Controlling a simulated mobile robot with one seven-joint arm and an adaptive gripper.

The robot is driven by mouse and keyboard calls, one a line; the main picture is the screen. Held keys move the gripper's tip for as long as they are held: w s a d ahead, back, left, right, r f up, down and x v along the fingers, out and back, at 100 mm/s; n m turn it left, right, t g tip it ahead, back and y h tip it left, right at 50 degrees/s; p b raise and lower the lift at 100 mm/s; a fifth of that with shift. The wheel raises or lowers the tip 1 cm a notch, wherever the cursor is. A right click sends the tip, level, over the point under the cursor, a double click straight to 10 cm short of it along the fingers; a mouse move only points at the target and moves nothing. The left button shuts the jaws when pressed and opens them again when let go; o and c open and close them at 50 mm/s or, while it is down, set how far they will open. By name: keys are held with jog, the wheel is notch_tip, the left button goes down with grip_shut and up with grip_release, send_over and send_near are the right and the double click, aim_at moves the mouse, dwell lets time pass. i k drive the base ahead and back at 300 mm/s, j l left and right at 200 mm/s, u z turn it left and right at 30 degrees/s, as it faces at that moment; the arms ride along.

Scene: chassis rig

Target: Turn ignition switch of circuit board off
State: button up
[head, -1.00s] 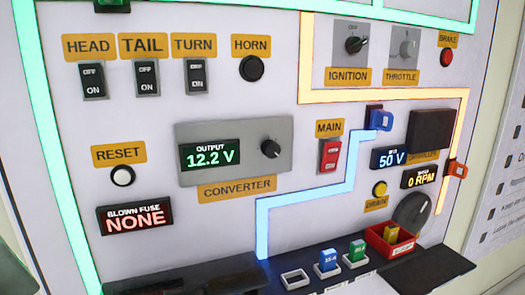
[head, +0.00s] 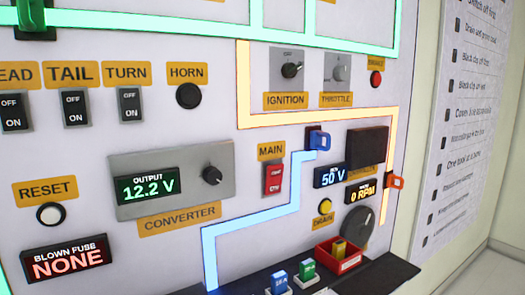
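The ignition switch (head: 291,70) is a black rotary knob on a grey plate in the upper middle of the circuit board (head: 150,100). Its yellow IGNITION label (head: 286,101) sits just below it. A small OFF mark appears above the knob. The knob's pointer seems turned toward the right, away from that mark, though it is small in view. My gripper is not in the head view, so its state and place are hidden.
The throttle knob (head: 338,73) is just right of the ignition. The red MAIN switch (head: 273,180) and converter panel (head: 170,185) are lower. A black shelf (head: 375,277) with a red tray (head: 338,258) juts out at the bottom. A wall checklist (head: 465,110) hangs at right.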

aim_at(289, 70)
jog(key=j+z, duration=0.75)
jog(key=k+l, duration=0.05)
jog(key=l, duration=0.1)
